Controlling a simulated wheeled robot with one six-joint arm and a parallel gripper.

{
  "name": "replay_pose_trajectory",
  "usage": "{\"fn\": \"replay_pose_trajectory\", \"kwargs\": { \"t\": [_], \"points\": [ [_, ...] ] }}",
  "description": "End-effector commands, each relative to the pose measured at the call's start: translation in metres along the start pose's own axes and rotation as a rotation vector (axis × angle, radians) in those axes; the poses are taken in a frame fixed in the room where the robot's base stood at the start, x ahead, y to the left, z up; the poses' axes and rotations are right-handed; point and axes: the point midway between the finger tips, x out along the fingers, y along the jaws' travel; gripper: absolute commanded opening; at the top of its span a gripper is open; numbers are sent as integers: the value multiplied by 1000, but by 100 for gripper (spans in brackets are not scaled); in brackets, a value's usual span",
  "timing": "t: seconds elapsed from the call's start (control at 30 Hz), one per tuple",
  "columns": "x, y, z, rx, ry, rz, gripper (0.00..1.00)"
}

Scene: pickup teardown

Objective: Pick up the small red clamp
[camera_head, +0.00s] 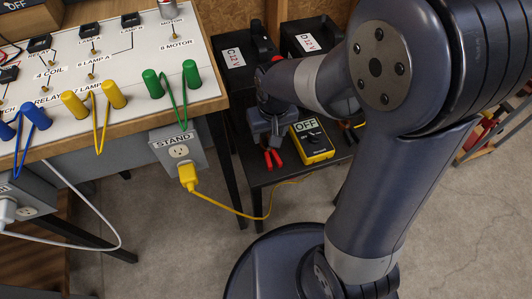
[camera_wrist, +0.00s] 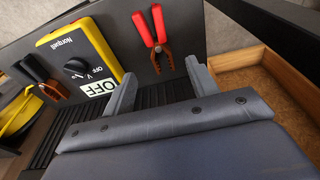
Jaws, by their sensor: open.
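The small red clamp has red handles and copper-coloured jaws. It shows at the top middle of the wrist view (camera_wrist: 152,30) and in the head view (camera_head: 273,158), on the dark low stand beside the yellow meter. My gripper (camera_wrist: 163,84) is open, and nothing shows between its two grey fingers. In the wrist view the clamp's copper jaws point toward the gap between the fingers, closer to the right fingertip. In the head view my gripper (camera_head: 271,138) is just behind the red handles and hides the rest of the clamp. I cannot tell whether they touch.
The yellow meter (camera_wrist: 82,52), labelled OFF, stands close left of the clamp in the wrist view. A black-handled clamp (camera_wrist: 42,76) lies beyond it. Black 12 V boxes (camera_head: 238,62) stand behind my gripper. The workbench (camera_head: 215,100) edge is to the left.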

Motion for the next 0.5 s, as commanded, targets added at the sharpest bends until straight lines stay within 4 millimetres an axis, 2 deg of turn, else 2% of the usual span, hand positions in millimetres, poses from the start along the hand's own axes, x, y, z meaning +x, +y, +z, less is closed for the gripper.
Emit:
{"fn": "replay_pose_trajectory", "kwargs": {
  "t": [0.03,0.1,0.37,0.5],
  "points": [
    [13,0,2,0,-5,0,55],
    [23,0,1,0,-4,0,55],
    [40,1,1,0,-2,1,55],
    [58,2,3,0,-2,1,55]
  ]
}}
